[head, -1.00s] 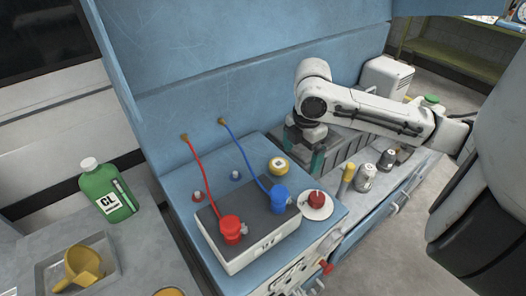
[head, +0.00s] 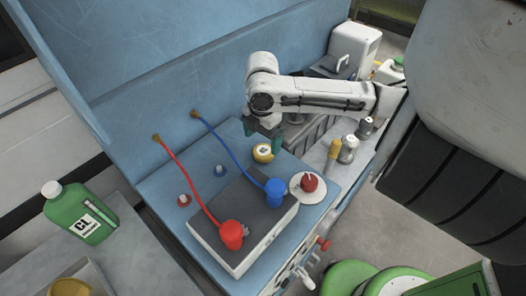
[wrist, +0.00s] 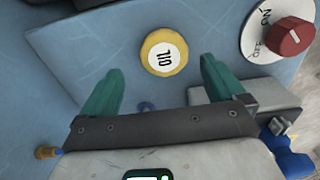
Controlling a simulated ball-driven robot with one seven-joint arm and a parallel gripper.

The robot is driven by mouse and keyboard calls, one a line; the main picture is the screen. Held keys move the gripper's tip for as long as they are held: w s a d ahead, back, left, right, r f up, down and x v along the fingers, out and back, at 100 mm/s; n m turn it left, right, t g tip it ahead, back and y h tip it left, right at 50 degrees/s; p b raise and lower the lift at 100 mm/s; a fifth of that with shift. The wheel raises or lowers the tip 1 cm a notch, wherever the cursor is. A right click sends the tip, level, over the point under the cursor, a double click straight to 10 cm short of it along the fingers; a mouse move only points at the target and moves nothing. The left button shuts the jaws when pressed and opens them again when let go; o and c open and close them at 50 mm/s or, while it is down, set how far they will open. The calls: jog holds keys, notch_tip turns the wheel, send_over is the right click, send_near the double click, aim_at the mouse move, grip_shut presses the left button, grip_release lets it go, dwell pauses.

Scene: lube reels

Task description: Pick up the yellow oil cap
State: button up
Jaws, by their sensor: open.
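The yellow oil cap (head: 263,153) sits on the blue bench top in the head view, behind the battery-like box. In the wrist view the yellow oil cap (wrist: 164,52) is round, with a white label reading "OIL" upside down. My gripper (head: 264,134) is just behind and above the cap in the head view. In the wrist view my gripper (wrist: 160,78) has its two green fingers spread wide and empty. The cap lies between the fingers' lines, a little beyond their tips, and is not held.
The white box (head: 255,235) with a red clamp (head: 231,236) and a blue clamp (head: 274,192) stands in front of the cap. A red rotary knob (head: 309,183) is to its right. Bottles (head: 348,150) stand farther right. A green jug (head: 78,213) is at the left.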

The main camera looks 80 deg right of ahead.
aim_at(263, 150)
jog(key=shift+s+a+f+p, duration=0.1)
jog(key=shift+s+f+p, duration=0.1)
jog(key=shift+f, duration=0.95)
jog(key=shift+s+a+f+p, duration=0.1)
jog(key=shift+f+p, duration=0.1)
jog(key=shift+f, duration=0.95)
jog(key=c, duration=1.1)
jog(key=shift+r, duration=0.15)
